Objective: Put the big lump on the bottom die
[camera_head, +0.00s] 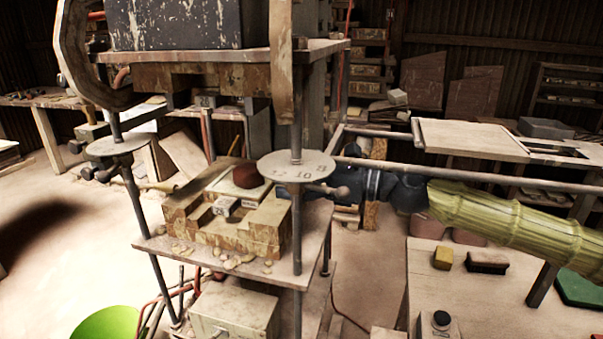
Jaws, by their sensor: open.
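The big lump (246,176), a dark reddish-brown mass, rests on the pale top face of the bottom die (226,184) in the press, towards its back right. The die sits in a worn, stepped yellow-brown block (262,228). My arm reaches in from the right, and my gripper (284,191) is just right of the lump, low beside the die. The round numbered plate and the front right post hide much of it. My gripper is open, and the lump seems apart from it, though the contact side is partly hidden.
The upper press block (190,78) hangs above the die. Round plates (118,143) and posts stand close on both sides. Crumbs (228,260) lie on the press shelf. A bench at right holds a yellow block (443,258) and a brush (487,262). A green bucket (108,322) stands front left.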

